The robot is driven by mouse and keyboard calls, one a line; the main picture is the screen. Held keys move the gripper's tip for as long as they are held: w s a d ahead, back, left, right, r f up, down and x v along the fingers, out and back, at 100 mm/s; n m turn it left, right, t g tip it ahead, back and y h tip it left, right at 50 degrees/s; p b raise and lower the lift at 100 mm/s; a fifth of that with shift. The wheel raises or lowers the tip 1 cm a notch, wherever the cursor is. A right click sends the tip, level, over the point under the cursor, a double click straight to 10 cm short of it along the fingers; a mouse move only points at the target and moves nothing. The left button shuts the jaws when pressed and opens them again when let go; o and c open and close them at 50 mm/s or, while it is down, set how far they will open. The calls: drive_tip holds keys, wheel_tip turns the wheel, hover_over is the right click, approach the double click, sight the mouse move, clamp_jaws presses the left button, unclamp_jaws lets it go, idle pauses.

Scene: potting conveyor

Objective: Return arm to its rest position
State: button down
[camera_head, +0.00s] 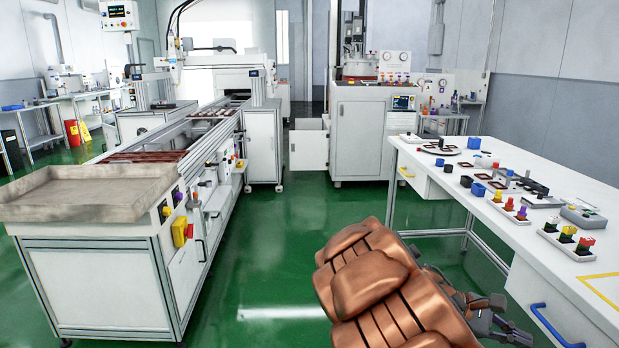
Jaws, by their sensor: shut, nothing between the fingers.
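My arm shows as a copper-coloured, segmented link at the bottom centre of the head view, over the green floor. My gripper (503,325) is dark grey and sticks out to the right from behind the arm, low in the picture. It is beside the front of the white table and apart from it. Its fingers are shut with nothing held. Part of the gripper's base is hidden behind the arm.
The white table (460,170) on the right carries small blue, red and yellow parts, trays and a blue drawer handle (555,330). The potting conveyor (110,245) with a grey tray (80,200) stands on the left. A white cabinet machine (360,140) stands behind. Green floor (275,235) is clear between them.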

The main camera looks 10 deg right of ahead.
drive_tip(key=s+a+f+m+t+y, duration=0.1)
drive_tip(key=s+a+m+y, duration=0.1)
drive_tip(key=s+a+y, duration=0.5)
drive_tip(key=s+a+f+m+t+y, duration=0.1)
drive_tip(key=s+a+f+m, duration=0.2)
drive_tip(key=a, duration=0.8)
drive_tip(key=s+a+m+t+y, duration=0.15)
drive_tip(key=s+a+y, duration=0.25)
drive_tip(key=s+a, duration=0.4)
drive_tip(key=s+p+v, duration=0.2)
drive_tip(key=p+v, duration=0.9)
drive_tip(key=s+r+p+v, duration=0.1)
drive_tip(key=s+p+v, duration=0.1)
drive_tip(key=p+v, duration=0.9)
drive_tip(key=shift+s+a+r+m+y, duration=0.2)
drive_tip(key=shift+s+r+m+y, duration=0.1)
drive_tip(key=shift+r+m, duration=0.15)
drive_tip(key=shift+t, duration=0.25)
